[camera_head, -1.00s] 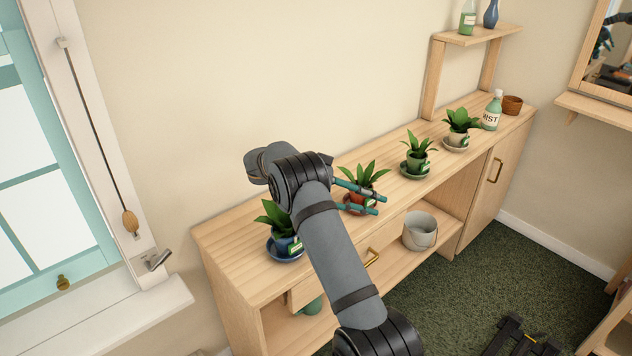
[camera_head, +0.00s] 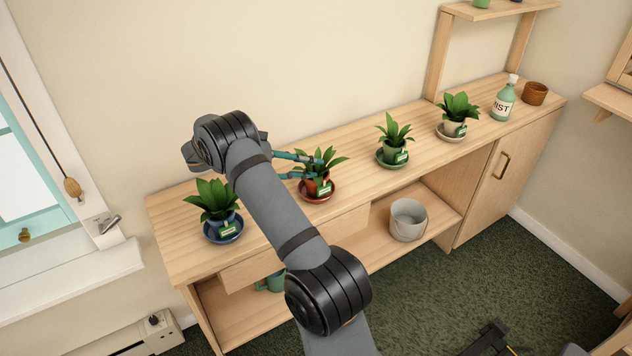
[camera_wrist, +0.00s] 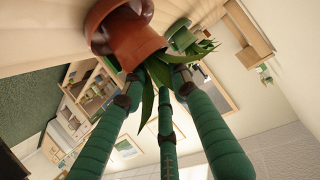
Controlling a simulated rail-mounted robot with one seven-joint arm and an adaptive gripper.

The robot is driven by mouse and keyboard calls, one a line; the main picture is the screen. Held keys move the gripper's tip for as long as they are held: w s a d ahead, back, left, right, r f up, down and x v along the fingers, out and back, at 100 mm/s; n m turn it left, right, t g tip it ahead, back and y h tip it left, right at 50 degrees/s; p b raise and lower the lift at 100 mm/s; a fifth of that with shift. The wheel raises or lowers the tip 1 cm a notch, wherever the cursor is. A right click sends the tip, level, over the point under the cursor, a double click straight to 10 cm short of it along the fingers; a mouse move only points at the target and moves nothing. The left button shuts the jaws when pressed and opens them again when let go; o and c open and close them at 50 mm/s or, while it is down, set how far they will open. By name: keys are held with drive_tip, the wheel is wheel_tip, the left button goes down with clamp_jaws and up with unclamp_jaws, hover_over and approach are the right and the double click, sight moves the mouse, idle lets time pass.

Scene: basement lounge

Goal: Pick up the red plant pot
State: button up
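The red plant pot (camera_head: 311,185) holds a leafy green plant and a small green label. It stands upright in a red saucer (camera_head: 318,199) on the long wooden cabinet. My gripper (camera_head: 315,168) reaches in from the left, its teal fingers apart at the plant's leaves and upper pot. In the wrist view the red pot (camera_wrist: 137,42) appears tilted by the camera angle, just beyond the fingertips of my gripper (camera_wrist: 155,88), with leaves hanging among the fingers. The fingers look open; I cannot tell whether any touches the pot.
On the wooden cabinet (camera_head: 350,150), a blue pot (camera_head: 222,222) stands left, and a green pot (camera_head: 392,154) and a pale pot (camera_head: 452,127) right. A mist bottle (camera_head: 503,103) and brown pot (camera_head: 535,93) are farther right. A grey bucket (camera_head: 408,222) sits on the shelf below.

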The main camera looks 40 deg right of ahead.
drive_tip(key=c, duration=0.3)
clamp_jaws()
idle(0.7)
